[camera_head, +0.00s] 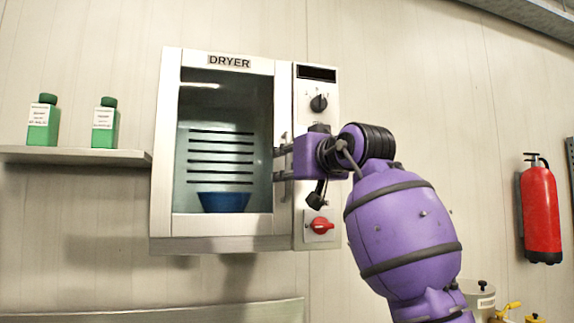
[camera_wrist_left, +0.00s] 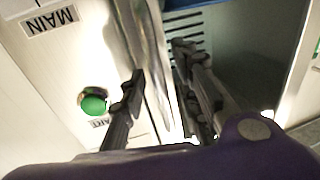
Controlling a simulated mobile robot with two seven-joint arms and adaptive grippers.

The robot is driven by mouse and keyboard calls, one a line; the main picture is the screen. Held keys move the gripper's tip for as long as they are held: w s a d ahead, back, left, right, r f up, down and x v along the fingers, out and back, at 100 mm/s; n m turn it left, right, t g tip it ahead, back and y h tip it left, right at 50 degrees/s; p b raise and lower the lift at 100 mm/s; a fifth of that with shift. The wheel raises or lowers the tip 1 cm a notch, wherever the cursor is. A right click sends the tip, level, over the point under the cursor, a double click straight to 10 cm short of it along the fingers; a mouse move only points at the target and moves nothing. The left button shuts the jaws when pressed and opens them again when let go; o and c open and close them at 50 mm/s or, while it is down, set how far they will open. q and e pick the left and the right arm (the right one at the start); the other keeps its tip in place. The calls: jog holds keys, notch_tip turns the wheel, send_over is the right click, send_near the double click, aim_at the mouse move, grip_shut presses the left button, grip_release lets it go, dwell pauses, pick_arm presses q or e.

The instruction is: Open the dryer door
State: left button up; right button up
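The dryer (camera_head: 229,62) is a pale metal box on the wall, and its framed glass door (camera_head: 162,150) looks shut. The door's upright handle (camera_head: 284,138) is on its right edge, partly hidden by my left gripper (camera_head: 280,163). In the left wrist view, my left gripper (camera_wrist_left: 160,70) has its two dark fingers apart. The metal handle (camera_wrist_left: 150,75) runs between them, with the left finger very close to it; I cannot tell whether they touch. My right gripper is in neither view.
A blue bowl (camera_head: 224,202) sits inside the dryer. The control panel has a black knob (camera_head: 319,102), a red switch (camera_head: 321,225) and a green button (camera_wrist_left: 93,101). A shelf (camera_head: 75,156) with two green bottles is at left. A fire extinguisher (camera_head: 540,210) hangs at right.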

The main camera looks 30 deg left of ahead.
pick_arm(q)
grip_shut()
dwell(0.4)
